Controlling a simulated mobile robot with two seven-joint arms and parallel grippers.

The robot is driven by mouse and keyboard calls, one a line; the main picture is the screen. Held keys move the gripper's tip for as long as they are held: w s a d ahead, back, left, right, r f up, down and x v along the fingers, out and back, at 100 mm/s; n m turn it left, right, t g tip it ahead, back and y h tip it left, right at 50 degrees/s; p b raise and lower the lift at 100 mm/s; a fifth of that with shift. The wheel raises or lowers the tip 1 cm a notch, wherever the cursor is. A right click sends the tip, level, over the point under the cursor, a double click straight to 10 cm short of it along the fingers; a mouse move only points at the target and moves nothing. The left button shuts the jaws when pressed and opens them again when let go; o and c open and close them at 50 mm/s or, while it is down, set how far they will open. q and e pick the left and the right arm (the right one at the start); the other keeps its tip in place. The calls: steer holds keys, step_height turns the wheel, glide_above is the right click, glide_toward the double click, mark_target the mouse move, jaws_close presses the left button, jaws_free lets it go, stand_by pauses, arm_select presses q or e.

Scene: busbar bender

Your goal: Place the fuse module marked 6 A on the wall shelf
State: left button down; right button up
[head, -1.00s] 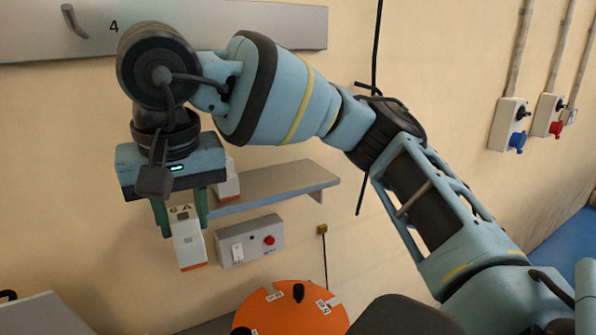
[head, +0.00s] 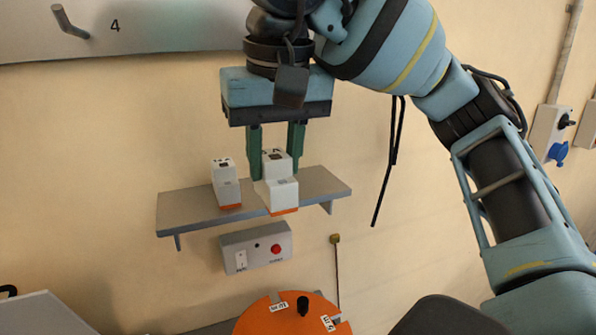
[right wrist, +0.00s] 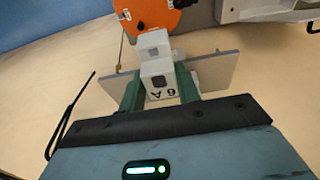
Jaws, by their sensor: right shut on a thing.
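The fuse module marked 6 A (head: 278,190) is a white block with an orange base. My right gripper (head: 276,165) is shut on its upper part and holds it upright, in front of or over the wall shelf (head: 322,184). Whether its base touches the shelf I cannot tell. In the right wrist view the "6 A" mark shows on the module (right wrist: 158,80) between the green fingers (right wrist: 160,92), with the shelf (right wrist: 215,72) behind it. A second white and orange module (head: 226,183) stands on the shelf to the left. My left gripper is not in view.
Below the shelf is a grey control box (head: 256,247) with a red button and a white switch. An orange disc (head: 290,318) with a black knob is at the bottom. A grey rail (head: 170,28) with a hook is above. The shelf's right end is bare.

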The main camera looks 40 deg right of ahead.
steer(key=shift+w+d+f, duration=0.85)
steer(key=shift+w+d, duration=0.75)
steer(key=shift+d, duration=0.4)
steer(key=shift+w+d+f, duration=0.8)
steer(key=shift+w+d, duration=0.8)
steer(key=shift+d, duration=0.35)
steer(key=shift+w+d+f, duration=0.85)
steer(key=shift+w+d, duration=0.75)
steer(key=shift+d, duration=0.4)
steer(key=shift+f, duration=0.2)
steer(key=o, duration=1.1)
steer(key=shift+c, duration=0.2)
steer(key=shift+r, duration=0.15)
steer(key=v, duration=1.2)
